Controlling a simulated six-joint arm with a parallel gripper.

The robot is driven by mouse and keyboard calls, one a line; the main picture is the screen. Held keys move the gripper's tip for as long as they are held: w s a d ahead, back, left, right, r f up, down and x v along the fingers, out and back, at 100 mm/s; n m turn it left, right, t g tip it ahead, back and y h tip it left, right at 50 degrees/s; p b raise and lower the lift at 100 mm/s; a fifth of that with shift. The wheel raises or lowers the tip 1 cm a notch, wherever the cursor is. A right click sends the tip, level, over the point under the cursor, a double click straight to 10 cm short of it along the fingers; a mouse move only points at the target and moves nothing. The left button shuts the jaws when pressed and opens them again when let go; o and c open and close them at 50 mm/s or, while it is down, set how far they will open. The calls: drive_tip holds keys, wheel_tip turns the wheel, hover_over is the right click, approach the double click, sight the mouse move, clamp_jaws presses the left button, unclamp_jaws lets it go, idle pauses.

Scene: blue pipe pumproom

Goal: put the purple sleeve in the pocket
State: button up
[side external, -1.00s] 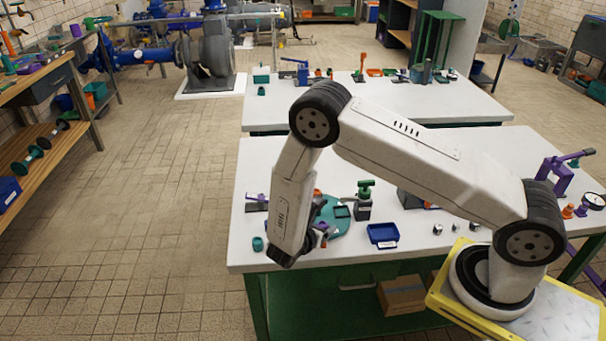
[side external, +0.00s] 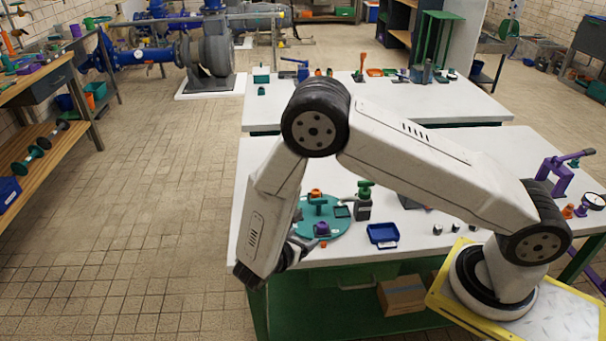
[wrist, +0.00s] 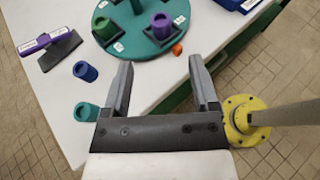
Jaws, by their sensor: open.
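A round teal turntable (side external: 335,230) lies on the near white table; it also shows at the top of the wrist view (wrist: 135,46). The purple sleeve (wrist: 161,22) stands upright at a dark square spot on its near side; it also shows in the side view (side external: 321,229). I cannot tell how deep it sits there. A dark square pocket (side external: 342,212) is on the turntable's right side and looks empty. My gripper (wrist: 160,75) is open, with nothing between its fingers. Its fingertips point toward the turntable and are apart from the purple sleeve.
A small orange piece (wrist: 177,49) is near the turntable's rim. A blue bin (side external: 382,235) stands right.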

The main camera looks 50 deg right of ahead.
drive_tip(key=shift+v, duration=0.85)
drive_tip(key=shift+d, duration=0.15)
drive_tip(key=s+d+r+m+y, duration=0.2)
drive_tip(key=s+r+m+y, duration=0.2)
drive_tip(key=m, duration=0.5)
drive_tip(key=s+d+r+m+t+y, duration=0.1)
drive_tip(key=s+d+r+m+y, duration=0.1)
drive_tip(key=s+r+m+y, duration=0.3)
wheel_tip(320, 180, up, 4)
drive_tip(key=m+y, duration=0.4)
drive_tip(key=m, duration=0.1)
drive_tip(key=shift+d, duration=0.3)
